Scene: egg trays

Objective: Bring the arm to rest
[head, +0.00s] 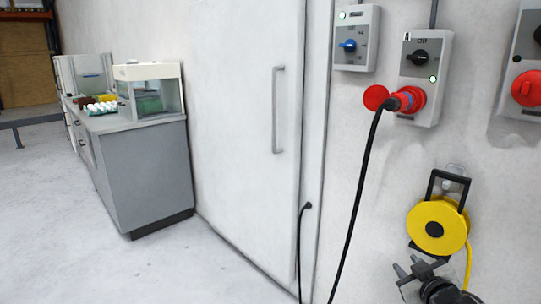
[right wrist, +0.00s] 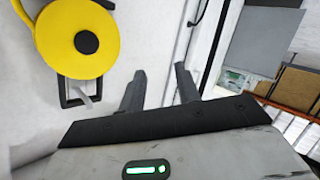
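My right gripper (head: 407,265) shows at the lower right of the head view, in front of the white wall and below the yellow cable reel (head: 437,226). In the right wrist view its two dark fingers (right wrist: 160,85) stand apart with nothing between them. The yellow reel (right wrist: 80,40) shows close by at the upper left of that view. My left gripper is in neither view.
A grey counter (head: 150,175) at the left bears white eggs (head: 101,108) and a glass-sided box (head: 150,92). A white door (head: 245,120) stands mid-view. A black cable (head: 357,190) hangs from a red plug (head: 408,99). The floor (head: 60,220) at lower left is clear.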

